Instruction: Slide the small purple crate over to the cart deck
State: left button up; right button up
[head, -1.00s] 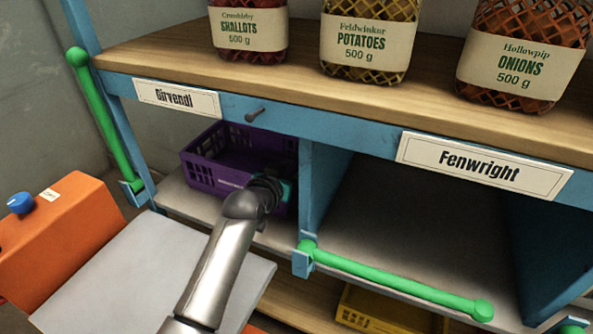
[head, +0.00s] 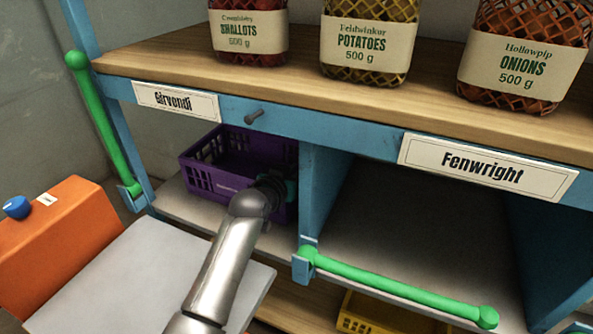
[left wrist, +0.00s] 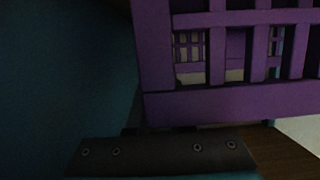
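The small purple crate (head: 222,177) sits upright on the grey shelf under the Girvendi sign, left of the blue divider. Its lattice wall fills the upper right of the left wrist view (left wrist: 230,105). My left gripper (head: 277,188) is at the crate's front wall, near its right end and the divider. Its fingers are hidden in the head view. The left wrist view shows a dark screwed bar below the crate wall but no clear finger gap, so I cannot tell whether it grips. The cart deck (head: 150,275) is a pale flat plate at lower left. My right gripper is out of view.
The blue divider (head: 322,195) stands close right of my left gripper. A green rail (head: 400,285) crosses the empty Fenwright bay; another green bar (head: 103,125) stands at left. An orange housing (head: 55,240) borders the deck. A yellow crate (head: 385,315) sits below.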

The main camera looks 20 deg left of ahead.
pick_arm(q)
grip_shut()
dwell(0.9)
